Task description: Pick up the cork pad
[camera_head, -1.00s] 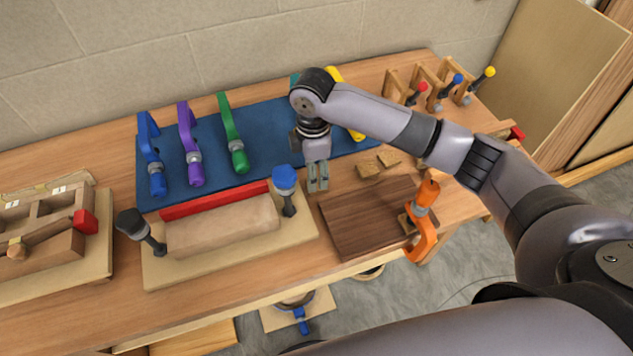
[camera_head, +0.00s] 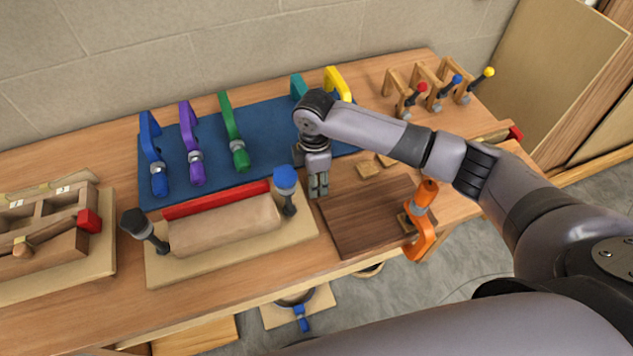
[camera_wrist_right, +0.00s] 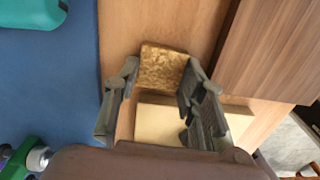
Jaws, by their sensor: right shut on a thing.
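My right gripper (camera_head: 319,192) points down at the bench, between the blue mat and the dark walnut board. In the right wrist view its two fingers (camera_wrist_right: 162,80) are shut on the sides of a speckled tan cork pad (camera_wrist_right: 163,68). This pad is hidden behind the fingers in the head view. Two other cork pads, one nearer (camera_head: 368,169) and one farther (camera_head: 387,159), lie on the bench right of the gripper. My left gripper is not in view.
A pale base board (camera_head: 160,272) with a wooden form and upright clamps stands left of the gripper. The walnut board (camera_head: 370,222) with an orange clamp (camera_head: 424,215) lies to the right. Several coloured clamps stand on the blue mat (camera_head: 265,130) behind.

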